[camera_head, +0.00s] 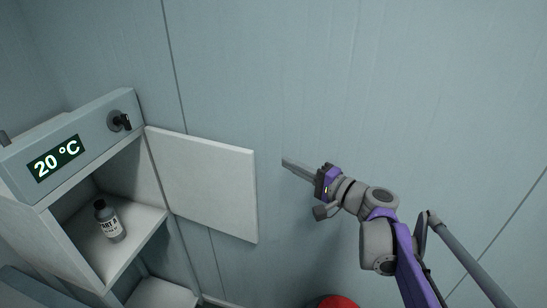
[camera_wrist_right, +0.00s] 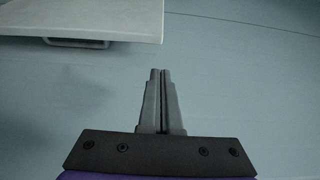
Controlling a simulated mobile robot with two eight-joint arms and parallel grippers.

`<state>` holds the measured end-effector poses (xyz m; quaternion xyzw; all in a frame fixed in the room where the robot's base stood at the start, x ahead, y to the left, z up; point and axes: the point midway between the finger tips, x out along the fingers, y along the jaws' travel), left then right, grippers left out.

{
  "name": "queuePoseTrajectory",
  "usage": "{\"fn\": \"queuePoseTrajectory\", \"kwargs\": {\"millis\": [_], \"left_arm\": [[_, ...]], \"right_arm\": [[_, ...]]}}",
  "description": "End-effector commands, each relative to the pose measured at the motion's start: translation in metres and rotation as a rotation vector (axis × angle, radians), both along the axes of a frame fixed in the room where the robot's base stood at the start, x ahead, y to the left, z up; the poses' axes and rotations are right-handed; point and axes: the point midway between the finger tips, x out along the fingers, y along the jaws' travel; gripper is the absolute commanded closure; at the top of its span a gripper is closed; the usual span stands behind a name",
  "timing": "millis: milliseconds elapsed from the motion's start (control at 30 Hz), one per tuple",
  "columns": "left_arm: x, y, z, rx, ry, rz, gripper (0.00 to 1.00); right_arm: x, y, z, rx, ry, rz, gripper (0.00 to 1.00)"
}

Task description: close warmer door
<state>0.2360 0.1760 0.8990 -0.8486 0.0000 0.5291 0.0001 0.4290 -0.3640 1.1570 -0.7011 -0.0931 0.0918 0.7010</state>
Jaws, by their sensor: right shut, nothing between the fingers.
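The warmer (camera_head: 70,150) stands at the left in the head view, with a lit display reading 20 °C and a dark knob. Its white door (camera_head: 205,180) is swung wide open to the right, so the compartment is exposed. A grey bottle (camera_head: 108,220) with a white label stands inside. My right gripper (camera_head: 285,163) is shut and empty, to the right of the door's free edge and apart from it. In the right wrist view, the shut fingers (camera_wrist_right: 160,75) lie below and right of the door (camera_wrist_right: 90,18), whose handle (camera_wrist_right: 77,43) shows. My left gripper is not in view.
A panelled grey-blue wall (camera_head: 350,80) fills the background. A red rounded object (camera_head: 335,302) shows at the bottom edge. An open shelf (camera_head: 160,293) lies below the compartment. The space between the door and my right gripper is clear.

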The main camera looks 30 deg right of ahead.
Motion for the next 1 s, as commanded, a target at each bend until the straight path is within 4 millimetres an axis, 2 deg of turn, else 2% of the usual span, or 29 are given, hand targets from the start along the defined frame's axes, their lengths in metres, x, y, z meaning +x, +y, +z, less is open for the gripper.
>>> {"fn": "queuePoseTrajectory", "kwargs": {"millis": [300,500,700,1000], "left_arm": [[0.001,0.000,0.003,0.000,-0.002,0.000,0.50],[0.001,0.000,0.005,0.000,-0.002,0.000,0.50],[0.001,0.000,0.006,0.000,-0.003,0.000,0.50],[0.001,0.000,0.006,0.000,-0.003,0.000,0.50]], "right_arm": [[0.054,0.017,0.000,0.002,0.001,0.006,1.00],[0.081,0.024,0.000,0.001,0.000,0.005,1.00],[0.090,0.026,0.000,0.001,0.001,0.004,1.00],[0.090,0.026,0.000,0.001,0.001,0.003,1.00]]}}
